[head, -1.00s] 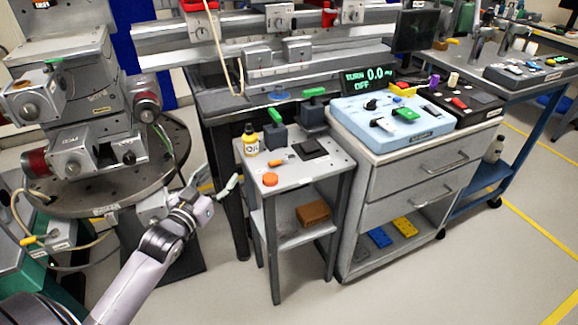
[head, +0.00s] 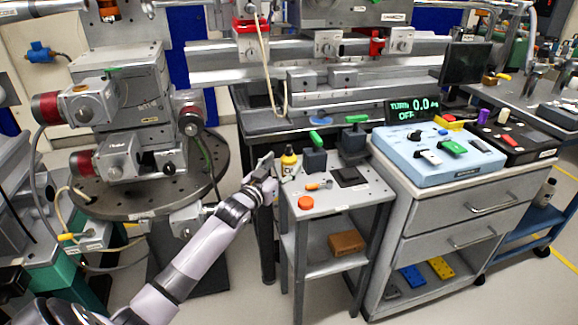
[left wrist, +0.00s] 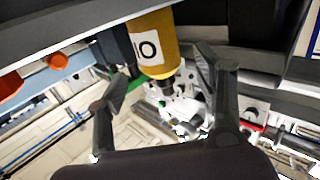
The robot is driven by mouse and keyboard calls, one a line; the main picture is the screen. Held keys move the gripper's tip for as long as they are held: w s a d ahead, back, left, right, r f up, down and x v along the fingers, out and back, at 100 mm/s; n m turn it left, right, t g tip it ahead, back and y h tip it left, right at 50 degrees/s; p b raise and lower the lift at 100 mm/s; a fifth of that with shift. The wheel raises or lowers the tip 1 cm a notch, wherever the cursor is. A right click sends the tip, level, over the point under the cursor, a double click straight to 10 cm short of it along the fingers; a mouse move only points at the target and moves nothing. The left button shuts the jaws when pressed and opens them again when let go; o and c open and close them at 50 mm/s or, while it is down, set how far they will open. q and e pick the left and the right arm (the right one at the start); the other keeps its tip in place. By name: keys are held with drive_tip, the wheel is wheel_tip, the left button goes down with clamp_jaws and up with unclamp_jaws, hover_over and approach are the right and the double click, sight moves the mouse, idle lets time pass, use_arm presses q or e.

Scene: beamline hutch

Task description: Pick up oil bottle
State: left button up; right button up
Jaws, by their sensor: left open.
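The oil bottle (head: 289,162) is small and yellow with a dark cap and a white label. It stands upright at the back left corner of the small grey side table (head: 335,200). My left gripper (head: 268,168) is just left of the bottle at about its height. In the left wrist view the bottle (left wrist: 160,50) shows upside down, ahead of and between the two spread fingers of my left gripper (left wrist: 170,88). The fingers are open and hold nothing. Whether a finger touches the bottle is not clear. My right gripper is in neither view.
An orange cap-like disc (head: 306,202), a dark square pad (head: 350,177) and two green-handled blocks (head: 315,155) share the table top. A brown block (head: 347,243) lies on the lower shelf. A drawer cabinet (head: 440,215) stands to the right, a round stage plate (head: 150,195) to the left.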

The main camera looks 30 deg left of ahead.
sight(285, 163)
use_arm(q)
drive_tip(key=w, duration=0.4)
drive_tip(key=shift+w+a+f+b, duration=0.1)
drive_tip(key=shift+a+f+b, duration=0.1)
drive_tip(key=shift+b, duration=0.15)
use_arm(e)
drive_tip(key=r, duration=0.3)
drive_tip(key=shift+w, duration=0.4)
use_arm(q)
drive_tip(key=c, duration=1.4)
